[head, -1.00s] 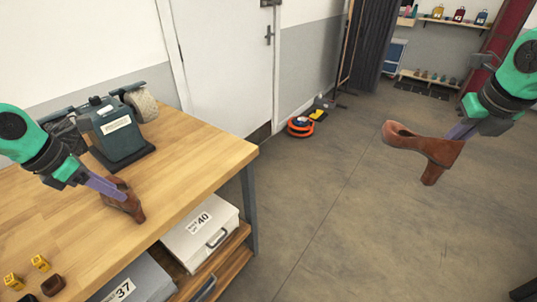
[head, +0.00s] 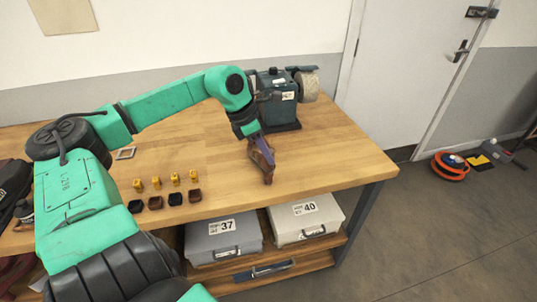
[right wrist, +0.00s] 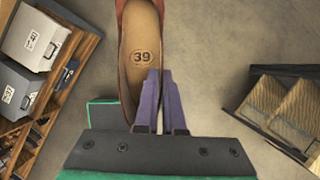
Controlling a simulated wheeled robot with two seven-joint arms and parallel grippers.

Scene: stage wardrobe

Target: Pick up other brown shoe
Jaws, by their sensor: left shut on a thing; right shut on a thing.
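My left gripper (head: 260,142) is shut on a brown shoe (head: 267,172) over the right part of the wooden workbench (head: 330,170). The shoe is tilted and partly hidden by the fingers; I cannot tell whether it touches the top. In the right wrist view, my right gripper (right wrist: 156,98) is shut on another brown shoe (right wrist: 140,40). Its tan insole reads 39, and its far end is cut off by the picture's top edge. This shoe and the right gripper are outside the head view.
A dark green machine (head: 280,92) with a rough roller stands behind the left gripper. Several small yellow blocks (head: 156,183) and dark pieces (head: 155,203) lie on the bench. Boxes marked 37 (head: 223,243) and 40 (head: 306,220) sit below. An orange ring (head: 450,167) lies on the floor.

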